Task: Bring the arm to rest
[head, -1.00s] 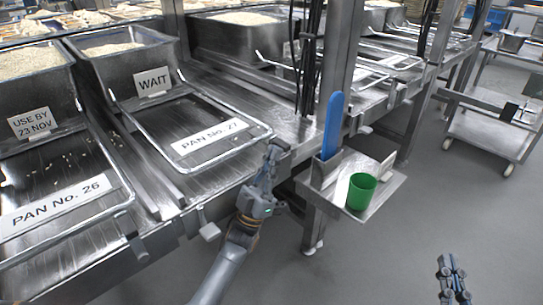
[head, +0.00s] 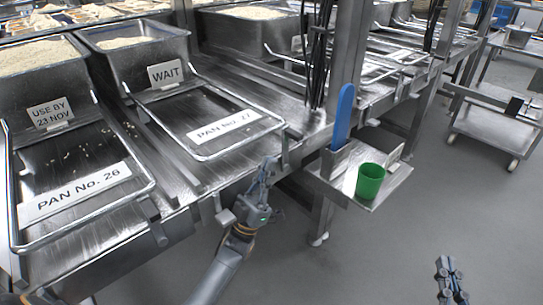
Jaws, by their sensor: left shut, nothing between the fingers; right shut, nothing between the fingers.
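My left gripper (head: 267,171) is shut and empty. It points up beside the front edge of the steel counter, left of the small shelf. My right gripper (head: 447,264) is at the bottom right above the grey floor, shut and empty, away from everything. A green cup (head: 370,181) stands upright on the small steel shelf (head: 392,189). A blue-handled tool (head: 342,117) stands upright in a holder on that shelf; its lower end is hidden.
The steel counter (head: 190,198) holds rice pans (head: 140,62) with wire frames and signs "WAIT" (head: 165,74) and "PAN No. 27" (head: 225,127). A post (head: 349,45) rises behind the shelf. A wheeled trolley (head: 490,138) stands at right. The floor (head: 375,260) between my grippers is clear.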

